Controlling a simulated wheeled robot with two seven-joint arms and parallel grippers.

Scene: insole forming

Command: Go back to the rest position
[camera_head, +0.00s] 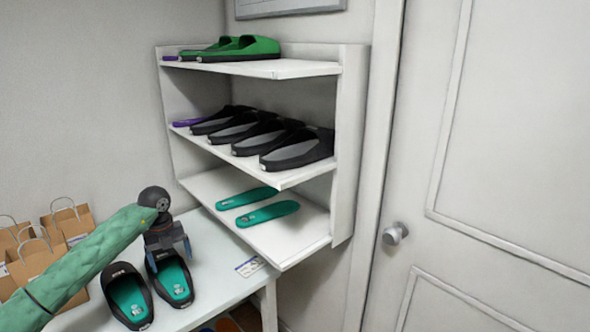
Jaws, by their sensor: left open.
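My left gripper (169,243) hangs over the white table, at the end of my green-sleeved arm. That right slipper (173,281) and the left slipper (128,298) lie side by side on the table, each with a teal insole inside. The gripper hides part of the right slipper's far end; I cannot tell whether they touch. My right gripper is not in view.
A white shelf (346,150) holds green slippers (245,48) on top, several black slippers (262,137) in the middle and two teal insoles (268,213) below. Several paper bags (70,222) stand at left. A small card (250,266) lies on the table (215,243). A door (500,140) is at right.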

